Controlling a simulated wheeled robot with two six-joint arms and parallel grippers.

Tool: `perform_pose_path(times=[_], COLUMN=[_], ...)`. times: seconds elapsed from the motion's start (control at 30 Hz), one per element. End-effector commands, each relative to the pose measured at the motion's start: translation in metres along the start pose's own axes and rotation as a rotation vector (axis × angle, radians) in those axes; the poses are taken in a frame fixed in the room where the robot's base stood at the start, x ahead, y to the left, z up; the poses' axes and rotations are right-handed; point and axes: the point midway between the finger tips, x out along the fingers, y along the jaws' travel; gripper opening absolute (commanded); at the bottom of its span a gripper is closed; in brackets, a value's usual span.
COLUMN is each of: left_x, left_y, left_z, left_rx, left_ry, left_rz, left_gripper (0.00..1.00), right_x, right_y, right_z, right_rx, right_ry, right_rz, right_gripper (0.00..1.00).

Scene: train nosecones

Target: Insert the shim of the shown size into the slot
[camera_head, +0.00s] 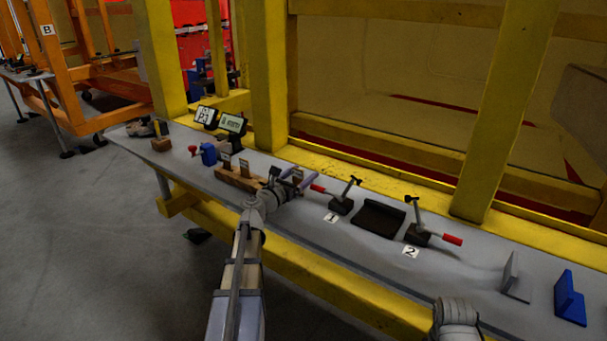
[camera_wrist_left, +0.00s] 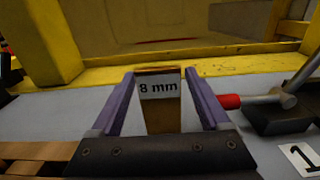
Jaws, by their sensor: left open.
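My left gripper (camera_head: 297,180) is open above the bench, at the right end of a wooden block (camera_head: 238,179). In the left wrist view its purple fingers (camera_wrist_left: 160,103) stand on either side of a brown shim (camera_wrist_left: 161,117) labelled "8 mm", with gaps between. Other labelled shims (camera_head: 244,165) stand upright in the block, partly hidden by my gripper. A small screen (camera_head: 232,123) at the back shows green, its text too small to read. I cannot make out the slot.
Red-handled clamps marked 1 (camera_head: 342,205) and 2 (camera_head: 418,236) flank a dark fixture (camera_head: 379,218). A grey bracket (camera_head: 514,279) and a blue bracket (camera_head: 570,298) stand at right. A blue vise-like tool (camera_head: 208,154) is left. Yellow posts rise behind the bench (camera_head: 465,276).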

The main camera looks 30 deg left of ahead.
Motion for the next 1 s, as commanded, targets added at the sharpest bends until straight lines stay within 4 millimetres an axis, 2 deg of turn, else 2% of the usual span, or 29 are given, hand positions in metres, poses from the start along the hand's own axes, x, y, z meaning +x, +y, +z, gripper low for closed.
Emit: perform_pose_path(times=[0.03,0.2,0.5,0.8,0.87,0.97,1.0], left_x=[-0.013,-0.050,-0.099,-0.113,-0.112,-0.104,-0.098], left_y=[-0.002,-0.002,-0.001,-0.001,-0.001,-0.013,-0.024], left_z=[-0.001,-0.001,-0.001,-0.001,0.000,0.007,0.011], left_rx=[0.000,0.000,0.000,0.000,0.004,0.071,0.128], left_ry=[0.000,0.000,0.000,0.000,0.002,0.027,0.047], left_rz=[0.002,0.005,0.002,0.001,-0.002,-0.038,-0.071], left_gripper=[0.79,0.79,0.79,0.79,0.85,0.85,0.85], right_x=[0.001,0.001,0.001,0.001,-0.001,-0.013,-0.022], right_y=[0.000,0.000,0.000,0.000,0.000,0.001,0.002], right_z=[0.000,0.000,0.000,0.000,0.000,0.001,0.001], right_rx=[0.000,0.000,0.000,0.000,0.000,0.000,0.000], right_ry=[0.000,0.000,0.000,0.000,0.000,0.000,0.000], right_rz=[0.000,0.000,0.000,0.000,0.000,0.000,0.000], right_gripper=[0.50,0.50,0.50,0.50,0.50,0.50,0.50])
